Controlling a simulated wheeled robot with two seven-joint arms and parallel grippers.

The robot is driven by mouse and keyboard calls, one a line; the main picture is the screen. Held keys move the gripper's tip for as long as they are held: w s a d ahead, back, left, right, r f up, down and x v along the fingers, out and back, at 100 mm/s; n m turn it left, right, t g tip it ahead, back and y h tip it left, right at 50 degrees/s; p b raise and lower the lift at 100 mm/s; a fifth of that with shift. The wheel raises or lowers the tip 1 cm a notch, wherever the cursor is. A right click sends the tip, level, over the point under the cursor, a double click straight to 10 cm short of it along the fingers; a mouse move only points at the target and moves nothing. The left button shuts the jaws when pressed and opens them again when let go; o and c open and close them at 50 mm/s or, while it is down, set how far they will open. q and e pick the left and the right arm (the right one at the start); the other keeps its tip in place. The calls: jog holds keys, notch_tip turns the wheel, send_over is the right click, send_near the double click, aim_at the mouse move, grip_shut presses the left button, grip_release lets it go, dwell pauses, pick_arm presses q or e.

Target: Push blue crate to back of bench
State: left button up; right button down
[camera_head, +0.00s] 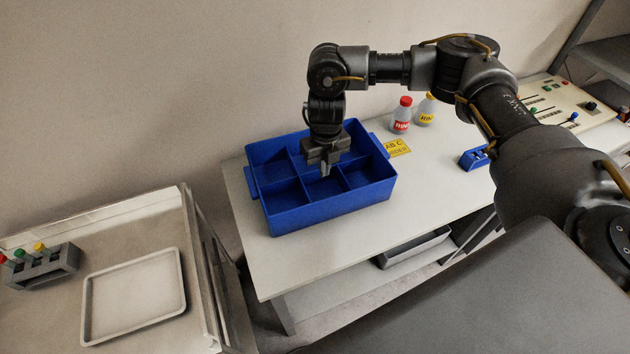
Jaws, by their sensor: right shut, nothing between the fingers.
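The blue crate (325,212) stands on the white bench (285,258), near the bench's left end. It is divided into several compartments and those I can see into look empty. Its far side is close to the wall; the exact gap is hidden. My right gripper (325,170) is shut and empty, pointing down over the middle of the crate. Its fingertips are at or just inside the crate's opening, by the dividers. I cannot tell whether they touch a divider. My left gripper does not show.
A small blue holder (474,159) and a control panel (558,108) are farther right. A cart at left holds a tray (134,297) and a vial rack (45,268).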

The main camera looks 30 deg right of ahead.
aim_at(318, 187)
jog(key=f+p, duration=0.1)
jog(key=f, duration=0.2)
jog(key=f+p, duration=0.1)
jog(key=f, duration=0.2)
jog(key=f+p, duration=0.1)
jog(key=f, duration=0.2)
jog(key=shift+s+f, duration=0.25)
jog(key=shift+f, duration=0.15)
jog(key=shift+w+r+p, duration=0.25)
jog(key=shift+w+p, duration=0.2)
jog(key=shift+w, duration=0.3)
jog(key=shift+w+f, duration=0.1)
jog(key=shift+w, duration=0.7)
jog(key=shift+w+f+p, duration=0.1)
jog(key=shift+w+p, duration=0.2)
jog(key=shift+w, duration=0.2)
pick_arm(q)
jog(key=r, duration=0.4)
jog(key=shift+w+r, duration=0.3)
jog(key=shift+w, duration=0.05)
